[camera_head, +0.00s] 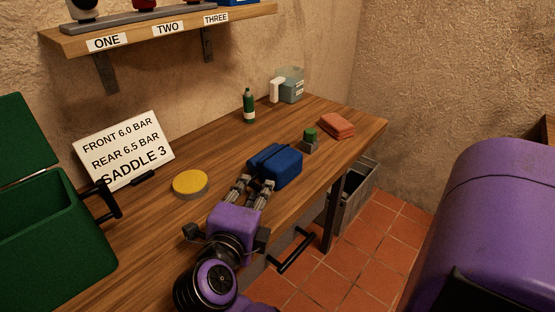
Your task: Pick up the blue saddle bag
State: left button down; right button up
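The blue saddle bag (284,169) lies on the wooden workbench (222,167), near the middle of the picture. My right gripper (258,181) reaches in from below, low over the bench. Its two fingers are spread apart with a gap between them, and their tips are right at the near left side of the bag. I cannot tell whether they touch it. The bag appears to rest on the bench. My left gripper is not in view.
A yellow-topped round tin (190,184) sits left of the gripper. A sign (124,149) and a green box (50,225) stand further left. Behind are a green bottle (249,105), a small green-topped item (310,140) and folded orange cloths (337,125). A shelf (160,35) hangs above.

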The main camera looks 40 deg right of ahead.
jog(key=shift+w+d+f, duration=0.1)
jog(key=shift+w+d, duration=0.2)
jog(key=shift+d, duration=0.15)
grip_shut()
